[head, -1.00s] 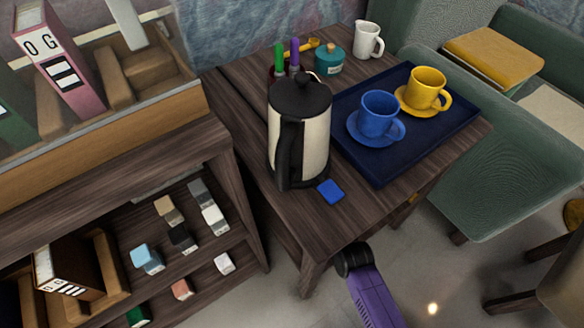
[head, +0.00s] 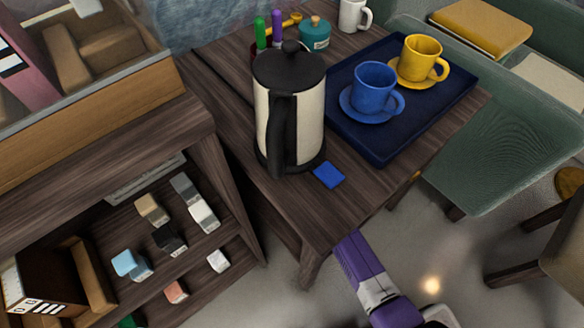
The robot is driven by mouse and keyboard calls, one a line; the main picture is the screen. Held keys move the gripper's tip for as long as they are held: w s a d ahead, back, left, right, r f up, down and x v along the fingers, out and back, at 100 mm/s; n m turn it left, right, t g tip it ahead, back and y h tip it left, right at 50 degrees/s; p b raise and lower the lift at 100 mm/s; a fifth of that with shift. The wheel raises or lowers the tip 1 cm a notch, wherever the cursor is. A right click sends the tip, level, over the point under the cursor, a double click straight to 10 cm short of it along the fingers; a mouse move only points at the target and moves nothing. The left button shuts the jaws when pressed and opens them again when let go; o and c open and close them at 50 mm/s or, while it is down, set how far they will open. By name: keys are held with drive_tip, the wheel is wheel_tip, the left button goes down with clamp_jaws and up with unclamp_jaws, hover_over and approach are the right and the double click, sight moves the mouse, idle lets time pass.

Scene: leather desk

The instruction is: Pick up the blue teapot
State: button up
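I cannot make out a clear blue teapot. A small teal pot or jar (head: 314,36) with a cork-like top stands at the back of the dark wooden table, partly hidden by a tall cream and black jug (head: 306,115) with a black lid and handle. A blue cup (head: 373,84) stands on a blue saucer (head: 357,115) on the navy tray (head: 383,147). My purple arm shows at the bottom, beside the table's front edge. No gripper fingers are visible.
A yellow cup (head: 422,56) is on the tray. A white pitcher (head: 352,15) stands behind. A flat blue square (head: 329,174) lies near the front edge. Green and purple pens (head: 277,27) stand behind the jug. A shelf (head: 90,165) is left; green seating (head: 500,150) is right.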

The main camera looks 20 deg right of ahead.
drive_tip(key=c, duration=1.4)
drive_tip(key=shift+r, duration=0.1)
drive_tip(key=shift+c, duration=0.9)
drive_tip(key=shift+r, duration=0.1)
